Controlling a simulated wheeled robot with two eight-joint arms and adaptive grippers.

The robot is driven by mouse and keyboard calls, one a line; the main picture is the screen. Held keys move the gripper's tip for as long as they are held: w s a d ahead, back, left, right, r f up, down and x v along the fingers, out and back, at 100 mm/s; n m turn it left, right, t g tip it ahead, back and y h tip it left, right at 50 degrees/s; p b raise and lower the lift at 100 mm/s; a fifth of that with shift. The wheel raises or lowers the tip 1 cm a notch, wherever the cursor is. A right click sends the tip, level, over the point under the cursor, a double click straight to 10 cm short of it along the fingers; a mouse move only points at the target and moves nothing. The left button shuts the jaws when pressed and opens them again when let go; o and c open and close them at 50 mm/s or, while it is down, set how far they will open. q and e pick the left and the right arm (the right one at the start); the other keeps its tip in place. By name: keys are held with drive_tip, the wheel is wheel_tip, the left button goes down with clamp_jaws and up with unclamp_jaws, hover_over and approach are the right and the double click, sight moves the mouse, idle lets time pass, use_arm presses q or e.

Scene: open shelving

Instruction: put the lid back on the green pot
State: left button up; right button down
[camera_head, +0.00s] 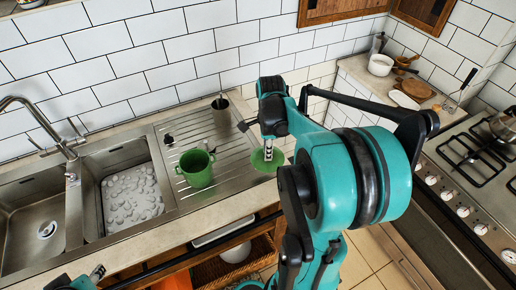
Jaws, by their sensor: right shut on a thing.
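The green pot (196,172) stands upright on the ribbed steel drainboard, with its top open. The round green lid (262,165) is to the right of the pot, near the drainboard's right end. My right gripper (268,150) points down and is shut on the lid at its top. The lid looks roughly level and apart from the pot; its exact height above the surface is hard to tell. Part of what looks like my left gripper (97,272) shows at the bottom left edge, away from the pot; its jaws cannot be made out.
A dark cup (220,105) stands behind the pot, and a small black item (168,139) lies at the drainboard's left. The sink basins (131,197) and faucet (66,143) are further left. A stove (480,165) and a white pot (380,65) are at right.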

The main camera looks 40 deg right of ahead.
drive_tip(key=shift+r, duration=0.3)
drive_tip(key=w+a+r+n+p, duration=0.3)
drive_tip(key=w+a+p, duration=0.4)
drive_tip(key=w+a, duration=0.15)
drive_tip(key=w+a+r+n+p, duration=0.3)
drive_tip(key=w+a+p, duration=0.4)
drive_tip(key=a, duration=0.3)
drive_tip(key=shift+w+a+f+b, duration=0.2)
drive_tip(key=shift+f+b, duration=0.9)
drive_tip(key=shift+f, duration=0.6)
drive_tip(key=shift+w+a+f+b, duration=0.15)
drive_tip(key=shift+f+b, duration=0.95)
drive_tip(key=shift+f, duration=0.55)
drive_tip(key=shift+s, duration=0.1)
drive_tip(key=shift+f+b, duration=0.15)
drive_tip(key=shift+b, duration=0.45)
